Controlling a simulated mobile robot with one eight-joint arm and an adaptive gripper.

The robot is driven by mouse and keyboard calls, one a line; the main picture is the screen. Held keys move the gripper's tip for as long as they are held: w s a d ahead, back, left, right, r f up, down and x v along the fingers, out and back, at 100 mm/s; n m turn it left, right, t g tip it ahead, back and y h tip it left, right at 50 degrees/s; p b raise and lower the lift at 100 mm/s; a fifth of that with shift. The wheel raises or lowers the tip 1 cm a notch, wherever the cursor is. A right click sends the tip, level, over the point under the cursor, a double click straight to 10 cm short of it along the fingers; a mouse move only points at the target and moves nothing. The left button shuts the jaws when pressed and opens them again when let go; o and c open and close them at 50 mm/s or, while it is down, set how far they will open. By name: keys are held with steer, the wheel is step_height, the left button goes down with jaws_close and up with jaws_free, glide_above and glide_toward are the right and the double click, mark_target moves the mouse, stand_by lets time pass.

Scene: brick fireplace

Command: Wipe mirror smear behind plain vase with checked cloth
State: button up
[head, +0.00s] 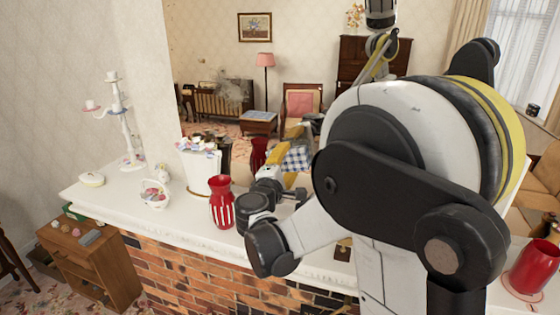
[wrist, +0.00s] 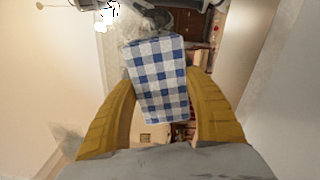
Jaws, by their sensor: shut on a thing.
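My gripper (head: 284,168) is at the mirror, right of the striped vase, its yellow fingers shut on the blue-and-white checked cloth (head: 297,159). The wrist view shows the cloth (wrist: 160,85) spread between the fingers of my gripper (wrist: 160,82). The plain red vase (head: 535,266) stands at the far right of the mantel. A red vase with white stripes (head: 221,203) stands left of my gripper. A grey smear (head: 232,92) shows on the mirror (head: 205,62), above the striped vase. My arm hides the mirror further right. I cannot tell whether the cloth touches the glass.
The white mantel (head: 105,200) also carries a candelabra (head: 124,125), a lidded dish (head: 91,179), a small basket (head: 155,194) and a white planter (head: 200,172), all left of my gripper. A wooden shelf unit (head: 90,262) stands below at the left.

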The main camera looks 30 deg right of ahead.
steer(key=shift+s+d+b, duration=0.55)
steer(key=shift+s+d, duration=2.4)
steer(key=shift+d, duration=0.1)
steer(key=shift+w+a+b, duration=1.1)
steer(key=shift+w+a, duration=3.05)
steer(key=shift+w, duration=0.1)
steer(key=shift+r+p, duration=0.7)
steer(key=shift+r, duration=0.35)
steer(key=shift+s+d, duration=4.2)
steer(key=shift+s, duration=0.05)
steer(key=shift+w+a+f+b, duration=0.1)
steer(key=shift+w+a+b, duration=1.15)
steer(key=shift+w+a, duration=3.05)
steer(key=v, duration=0.6)
